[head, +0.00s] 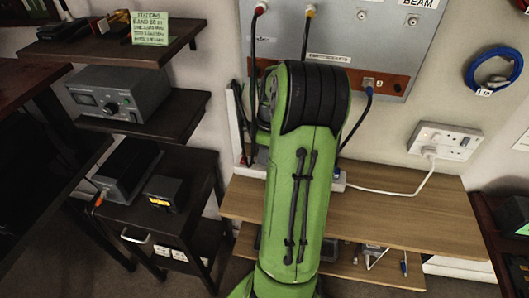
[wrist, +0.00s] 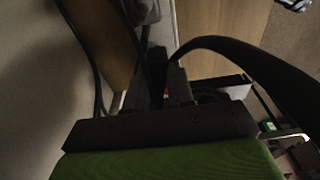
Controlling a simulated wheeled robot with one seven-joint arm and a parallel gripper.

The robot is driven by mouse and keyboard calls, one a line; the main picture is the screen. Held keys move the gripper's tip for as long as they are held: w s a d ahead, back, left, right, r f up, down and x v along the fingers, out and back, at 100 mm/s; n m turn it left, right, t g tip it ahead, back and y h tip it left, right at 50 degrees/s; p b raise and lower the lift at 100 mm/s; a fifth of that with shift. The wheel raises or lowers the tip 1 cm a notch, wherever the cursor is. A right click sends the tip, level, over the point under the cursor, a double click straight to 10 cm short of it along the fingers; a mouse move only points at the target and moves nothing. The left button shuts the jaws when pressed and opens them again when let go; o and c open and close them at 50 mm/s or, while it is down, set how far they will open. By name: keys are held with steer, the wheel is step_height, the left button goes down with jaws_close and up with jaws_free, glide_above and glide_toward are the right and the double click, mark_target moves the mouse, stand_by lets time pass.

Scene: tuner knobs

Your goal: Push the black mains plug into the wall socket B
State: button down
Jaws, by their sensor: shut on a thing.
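My gripper (wrist: 167,82) shows in the wrist view as dark fingers close together, shut on the black mains plug. The plug is dark and mostly hidden between the fingers, so I cannot make out its pins. A thick black cord (wrist: 235,50) arcs from the fingertips to the right. In the head view my green arm covers the gripper and the plug. A white double wall socket (head: 446,142) is on the wall at the right, with a white plug and lead in its left part. I cannot read which outlet is B.
A wooden shelf (head: 400,215) stands below the socket. A grey panel (head: 345,40) with several cables hangs above, and a blue coil (head: 493,70) hangs at the right. Dark shelves with a grey radio (head: 120,92) stand at the left.

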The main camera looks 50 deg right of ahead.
steer(key=shift+r+p, duration=1.8)
steer(key=shift+r, duration=0.35)
